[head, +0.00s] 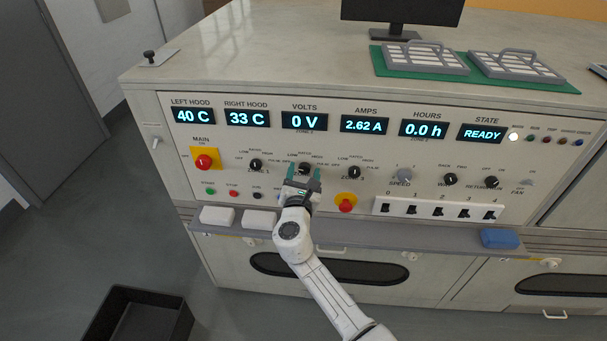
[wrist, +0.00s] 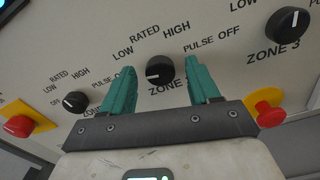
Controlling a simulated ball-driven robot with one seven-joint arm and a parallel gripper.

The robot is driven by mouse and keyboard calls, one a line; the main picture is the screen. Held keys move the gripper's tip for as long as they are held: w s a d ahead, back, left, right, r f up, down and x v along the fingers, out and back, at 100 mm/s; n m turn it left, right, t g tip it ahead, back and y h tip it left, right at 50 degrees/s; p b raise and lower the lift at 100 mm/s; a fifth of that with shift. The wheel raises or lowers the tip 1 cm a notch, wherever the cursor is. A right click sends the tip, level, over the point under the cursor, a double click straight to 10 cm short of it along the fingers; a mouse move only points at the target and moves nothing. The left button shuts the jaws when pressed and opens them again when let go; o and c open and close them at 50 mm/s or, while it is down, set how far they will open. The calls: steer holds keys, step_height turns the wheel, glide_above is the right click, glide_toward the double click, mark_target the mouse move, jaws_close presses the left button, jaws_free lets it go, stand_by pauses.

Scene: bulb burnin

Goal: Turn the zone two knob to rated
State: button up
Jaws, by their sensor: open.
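The zone two knob (wrist: 160,69) is black and round with a white pointer mark. The mark points left in the wrist view, below LOW and toward the left finger, not at RATED (wrist: 145,33). RATED is printed above the knob, left of HIGH. My gripper (head: 303,176) is open, with one teal finger on each side of the knob. In the wrist view a gap shows between the knob and each finger. The left finger covers the panel left of the knob, and the ZONE 2 label is partly hidden. In the head view the knob (head: 304,168) shows between the fingertips.
The zone one knob (head: 255,164) and zone three knob (head: 354,172) flank it. A red main switch (head: 204,161) is at left, and a red emergency button (head: 345,203) sits just right of my gripper. The displays read VOLTS 0 V (head: 304,121) and STATE READY (head: 482,134).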

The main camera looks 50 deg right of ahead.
steer(key=shift+c, duration=0.2)
steer(key=c, duration=1)
steer(key=shift+f, duration=0.1)
steer(key=m+b, duration=0.2)
steer(key=b, duration=0.1)
steer(key=shift+f+m, duration=0.2)
steer(key=shift+m, duration=0.1)
steer(key=m+b, duration=0.4)
steer(key=b, duration=0.1)
steer(key=shift+m, duration=0.3)
steer(key=m+b, duration=0.5)
steer(key=shift+s+b, duration=0.1)
steer(key=shift+b, duration=0.2)
steer(key=m+b, duration=0.3)
steer(key=shift+d, duration=0.1)
steer(key=shift+r+m, duration=0.1)
steer(key=shift+m, duration=0.3)
